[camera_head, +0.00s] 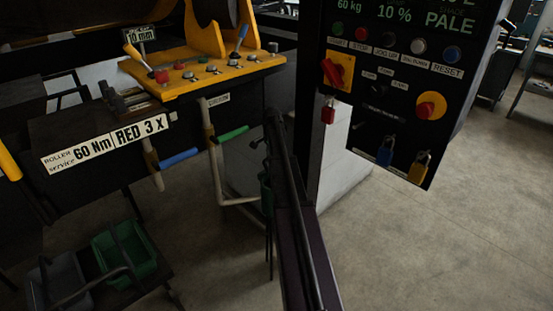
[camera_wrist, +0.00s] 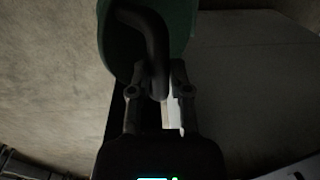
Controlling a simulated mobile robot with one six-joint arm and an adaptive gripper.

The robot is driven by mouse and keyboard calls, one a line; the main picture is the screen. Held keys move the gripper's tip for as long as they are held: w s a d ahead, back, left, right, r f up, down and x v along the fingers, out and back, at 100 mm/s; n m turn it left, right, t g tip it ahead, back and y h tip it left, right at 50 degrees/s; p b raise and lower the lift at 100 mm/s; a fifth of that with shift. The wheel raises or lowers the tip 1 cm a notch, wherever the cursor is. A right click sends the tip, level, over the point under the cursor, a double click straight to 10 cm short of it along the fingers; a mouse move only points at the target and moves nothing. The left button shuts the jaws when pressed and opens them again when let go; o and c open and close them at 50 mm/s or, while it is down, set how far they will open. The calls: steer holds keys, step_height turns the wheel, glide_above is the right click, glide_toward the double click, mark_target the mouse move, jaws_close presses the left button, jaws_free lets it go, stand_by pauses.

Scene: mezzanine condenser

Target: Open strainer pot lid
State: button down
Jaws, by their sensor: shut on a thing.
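In the wrist view, a dark curved handle (camera_wrist: 152,40) stands in front of a rounded dark green body (camera_wrist: 182,22), which looks like the strainer pot with its lid. My gripper (camera_wrist: 157,82) has one finger on each side of the handle's lower end and is shut on it. The picture is dim, so the seam between lid and pot cannot be made out. In the head view, a small dark green cylinder (camera_head: 266,194) shows partly behind my dark arm, beside the bent pale pipe. My fingertips cannot be made out in the head view.
A yellow bench plate (camera_head: 195,72) with levers and knobs is at upper left. Pale pipes (camera_head: 217,150) with a green and a blue handle hang below it. A black control panel (camera_head: 400,80) hangs at right. A green crate (camera_head: 105,255) sits at lower left. Floor at right is clear.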

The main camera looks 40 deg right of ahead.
steer(key=w, duration=1)
steer(key=shift+a, duration=0.4)
steer(key=c, duration=0.6)
jaws_free()
steer(key=shift+o, duration=0.2)
